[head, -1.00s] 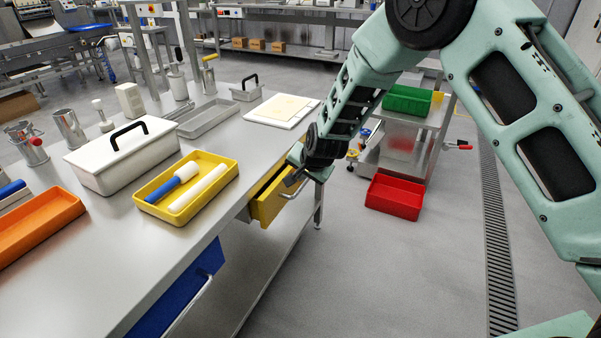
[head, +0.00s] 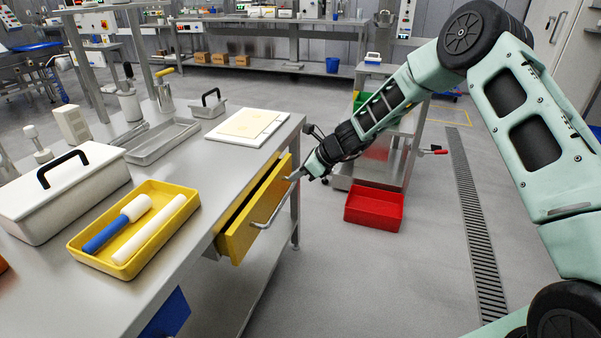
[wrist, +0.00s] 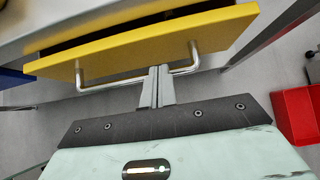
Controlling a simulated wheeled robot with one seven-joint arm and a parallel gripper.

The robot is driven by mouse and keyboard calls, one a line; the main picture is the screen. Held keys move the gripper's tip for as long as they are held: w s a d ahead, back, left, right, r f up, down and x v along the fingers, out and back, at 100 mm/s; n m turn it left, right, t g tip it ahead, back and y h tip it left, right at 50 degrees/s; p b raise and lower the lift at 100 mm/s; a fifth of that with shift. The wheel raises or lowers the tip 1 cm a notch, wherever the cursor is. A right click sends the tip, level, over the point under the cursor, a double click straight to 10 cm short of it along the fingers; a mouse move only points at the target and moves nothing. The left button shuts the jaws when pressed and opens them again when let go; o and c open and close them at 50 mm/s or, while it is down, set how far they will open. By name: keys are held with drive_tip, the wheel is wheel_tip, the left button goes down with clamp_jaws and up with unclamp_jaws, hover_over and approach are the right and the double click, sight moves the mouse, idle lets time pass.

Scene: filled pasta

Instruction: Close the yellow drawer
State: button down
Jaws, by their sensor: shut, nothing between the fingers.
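The yellow drawer (head: 256,213) is under the steel table's right edge and stands partly open, with a dark gap behind its front. Its front also shows in the wrist view (wrist: 140,52), with a silver bar handle (wrist: 110,82) across it. My gripper (head: 297,175) is at the far end of the drawer front in the head view. In the wrist view my gripper (wrist: 157,72) is shut and empty, its fingertips at the handle near its right end. I cannot tell whether they touch the handle or the front.
The steel table (head: 185,240) holds a yellow tray (head: 75,243) and a white box (head: 60,200). A blue drawer (head: 168,314) is nearer below. A red bin (head: 374,210) is on the floor to the right, before a cart. The floor between is clear.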

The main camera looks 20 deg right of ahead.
sight(276, 189)
drive_tip(key=x, duration=0.6)
